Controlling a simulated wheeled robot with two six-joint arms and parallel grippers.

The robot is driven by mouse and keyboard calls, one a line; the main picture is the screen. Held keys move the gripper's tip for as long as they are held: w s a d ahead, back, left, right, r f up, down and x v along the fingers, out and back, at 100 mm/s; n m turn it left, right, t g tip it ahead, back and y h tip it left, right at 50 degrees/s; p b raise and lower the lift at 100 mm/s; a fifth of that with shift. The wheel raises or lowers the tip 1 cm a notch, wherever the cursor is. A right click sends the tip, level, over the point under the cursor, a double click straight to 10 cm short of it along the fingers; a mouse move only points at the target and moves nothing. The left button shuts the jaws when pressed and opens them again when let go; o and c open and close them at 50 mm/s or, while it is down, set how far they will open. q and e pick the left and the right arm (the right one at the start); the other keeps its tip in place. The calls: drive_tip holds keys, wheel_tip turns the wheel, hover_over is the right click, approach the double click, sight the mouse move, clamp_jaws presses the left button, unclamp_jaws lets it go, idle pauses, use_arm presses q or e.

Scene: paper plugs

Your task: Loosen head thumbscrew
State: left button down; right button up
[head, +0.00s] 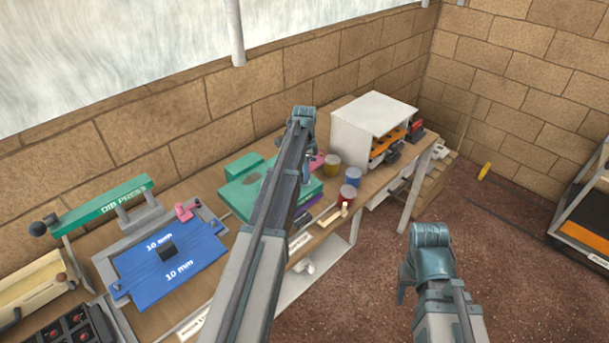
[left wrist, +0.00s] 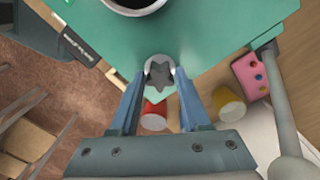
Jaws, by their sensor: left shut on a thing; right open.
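The head thumbscrew (left wrist: 160,74) is a dark grey star-shaped knob at the edge of the green press head (left wrist: 100,40) in the left wrist view. My left gripper (left wrist: 160,80) is shut on the knob, one blue finger on each side. In the head view the green block (head: 238,192) stands on the bench, partly behind my left arm. That arm hides the thumbscrew and the left fingertips there. My right gripper (head: 404,288) is open, over the floor right of the bench, with its fingers poorly shown.
A blue plate marked 10 mm (head: 190,250) lies on the bench at left, near a green-handled press (head: 115,208). A yellow tin (head: 332,165), a red tin (head: 347,195) and a white cabinet (head: 352,130) stand right of my left arm. A pink block (left wrist: 250,75) sits close by.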

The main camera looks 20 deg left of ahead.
use_arm(q)
drive_tip(key=n, duration=0.8)
drive_tip(key=shift+c, duration=2.2)
unclamp_jaws()
drive_tip(key=shift+r, duration=0.1)
wheel_tip(320, 180, up, 4)
drive_tip(key=p, duration=0.4)
